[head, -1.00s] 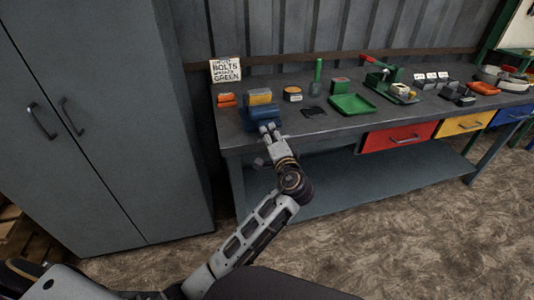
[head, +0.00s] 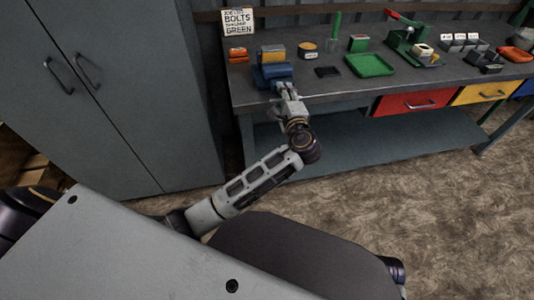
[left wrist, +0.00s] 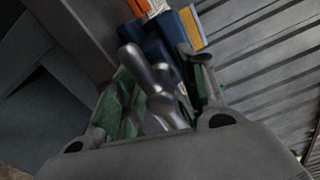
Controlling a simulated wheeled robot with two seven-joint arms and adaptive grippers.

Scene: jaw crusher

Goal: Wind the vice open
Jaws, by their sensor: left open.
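The blue vice (head: 274,76) sits at the left front edge of the workbench. In the left wrist view its blue body (left wrist: 158,50) shows beyond the fingers. The vice's metal screw and handle bar (left wrist: 160,92) point towards the wrist camera. My left gripper (head: 281,88) is at the front of the vice. In the left wrist view the left gripper (left wrist: 165,78) is open, with its green-padded fingers on either side of the handle. I cannot tell whether a finger touches it. My right gripper is not in view.
A yellow and grey block (head: 272,53) stands at the vice, with orange pieces (head: 237,53) to its left. A sign (head: 238,21) stands behind. A green tray (head: 370,65) and a green press (head: 408,38) are to the right. A grey cabinet (head: 125,90) stands left of the bench.

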